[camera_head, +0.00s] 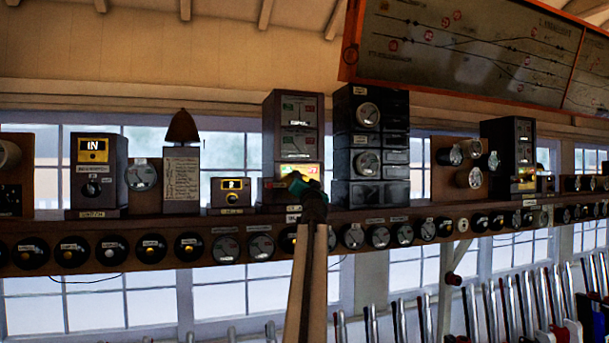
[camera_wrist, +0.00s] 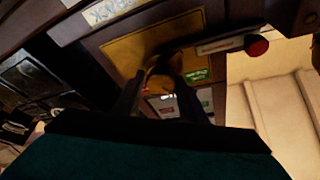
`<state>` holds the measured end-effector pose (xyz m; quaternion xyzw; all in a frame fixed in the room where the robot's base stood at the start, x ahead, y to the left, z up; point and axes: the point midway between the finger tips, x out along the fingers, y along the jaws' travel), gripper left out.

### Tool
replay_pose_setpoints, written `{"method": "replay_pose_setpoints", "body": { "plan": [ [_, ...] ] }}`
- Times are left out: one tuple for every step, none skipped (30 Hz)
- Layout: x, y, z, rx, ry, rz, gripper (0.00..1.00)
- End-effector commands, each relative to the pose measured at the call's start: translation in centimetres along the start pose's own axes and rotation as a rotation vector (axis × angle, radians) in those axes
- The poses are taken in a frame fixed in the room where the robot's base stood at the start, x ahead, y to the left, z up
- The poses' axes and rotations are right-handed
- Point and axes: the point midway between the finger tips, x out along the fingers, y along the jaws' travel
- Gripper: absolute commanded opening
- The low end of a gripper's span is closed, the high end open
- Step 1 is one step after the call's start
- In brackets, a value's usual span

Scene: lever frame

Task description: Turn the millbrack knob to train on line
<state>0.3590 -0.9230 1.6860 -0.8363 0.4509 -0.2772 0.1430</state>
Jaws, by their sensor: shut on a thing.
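The tall brown block instrument (camera_head: 292,115) stands on the shelf in the head view, with a lit yellow panel low on its front. My gripper (camera_head: 298,184) is against this panel and hides its middle, including the knob. In the wrist view my gripper (camera_wrist: 163,64) has its two dark fingers closed on the small dark knob (camera_wrist: 157,80) in front of the yellow plate (camera_wrist: 122,47). A green label (camera_wrist: 197,76) shows beside the fingers.
A red button (camera_wrist: 257,45) sticks out near the knob in the wrist view. A black stacked instrument (camera_head: 371,140) stands close on the right. A small box (camera_head: 231,193) stands on the left. Round plungers and dials line the shelf front (camera_head: 210,222). Levers (camera_head: 510,300) stand below right.

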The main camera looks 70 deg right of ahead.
Motion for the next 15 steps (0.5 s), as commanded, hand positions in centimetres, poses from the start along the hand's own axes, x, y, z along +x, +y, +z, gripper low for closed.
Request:
{"method": "replay_pose_setpoints", "body": {
  "plan": [
    [0.09, -0.18, -0.31, 0.014, 0.001, 0.007, 0.16],
    [0.09, -0.18, -0.31, 0.023, 0.001, 0.011, 0.16],
    [0.09, -0.17, -0.31, 0.035, 0.001, 0.016, 0.16],
    [0.09, -0.16, -0.31, 0.044, 0.001, 0.019, 0.16],
    [0.08, -0.16, -0.3, 0.055, 0.002, 0.023, 0.16],
    [0.08, -0.15, -0.29, 0.067, 0.002, 0.028, 0.16],
    [0.08, -0.15, -0.28, 0.075, 0.002, 0.032, 0.16],
    [0.08, -0.14, -0.26, 0.084, 0.001, 0.036, 0.16],
    [0.08, -0.13, -0.23, 0.096, 0.001, 0.041, 0.16],
    [0.08, -0.13, -0.22, 0.106, 0.001, 0.044, 0.16],
    [0.08, -0.12, -0.19, 0.115, 0.001, 0.048, 0.16],
    [0.08, -0.12, -0.16, 0.127, 0.0, 0.053, 0.16],
    [0.08, -0.11, -0.15, 0.137, 0.0, 0.057, 0.16],
    [0.08, -0.11, -0.13, 0.145, 0.0, 0.06, 0.16],
    [0.08, -0.1, -0.11, 0.158, 0.0, 0.065, 0.16]
  ]
}}
